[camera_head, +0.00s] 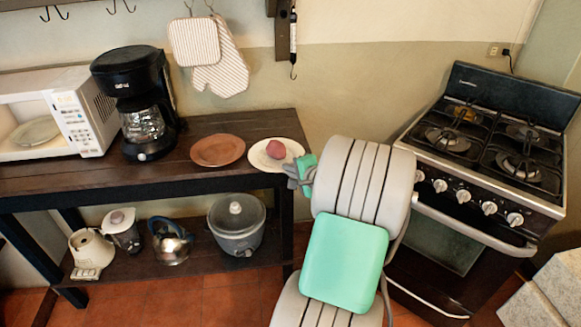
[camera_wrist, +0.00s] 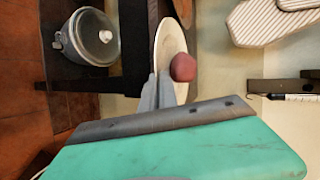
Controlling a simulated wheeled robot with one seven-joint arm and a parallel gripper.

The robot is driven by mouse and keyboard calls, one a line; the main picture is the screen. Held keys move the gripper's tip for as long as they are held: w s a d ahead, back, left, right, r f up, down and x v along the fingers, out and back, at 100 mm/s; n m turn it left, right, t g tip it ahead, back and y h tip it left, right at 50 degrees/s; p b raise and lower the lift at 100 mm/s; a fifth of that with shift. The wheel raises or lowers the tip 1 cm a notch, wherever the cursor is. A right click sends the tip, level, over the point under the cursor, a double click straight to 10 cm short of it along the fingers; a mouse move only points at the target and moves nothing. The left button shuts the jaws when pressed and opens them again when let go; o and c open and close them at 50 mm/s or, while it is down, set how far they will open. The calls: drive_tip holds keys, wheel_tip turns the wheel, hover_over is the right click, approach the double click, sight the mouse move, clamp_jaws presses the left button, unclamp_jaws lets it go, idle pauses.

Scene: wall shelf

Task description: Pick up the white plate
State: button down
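The white plate (camera_head: 258,160) lies near the right end of the dark wooden table, with a reddish round item (camera_head: 275,149) on it. The plate also shows nearly edge-on in the wrist view (camera_wrist: 167,43), with the reddish item (camera_wrist: 183,68) on it. My gripper (camera_head: 296,172) is at the plate's right front rim. In the wrist view my gripper's grey fingers (camera_wrist: 158,92) overlap the near rim, and the rim seems to lie between them. Whether they press on it cannot be told.
A brown plate (camera_head: 218,150) lies just left of the white plate. A coffee maker (camera_head: 140,100) and an open microwave (camera_head: 80,115) with another pale plate inside stand further left. A slow cooker (camera_head: 236,224) stands on the lower shelf. A stove (camera_head: 480,160) stands at the right.

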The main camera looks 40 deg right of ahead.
drive_tip(key=c, duration=2.1)
unclamp_jaws()
drive_tip(key=o, duration=0.5)
drive_tip(key=shift+o, duration=0.2)
drive_tip(key=v, duration=0.7)
drive_tip(key=shift+s+r, duration=0.15)
drive_tip(key=shift+s, duration=0.2)
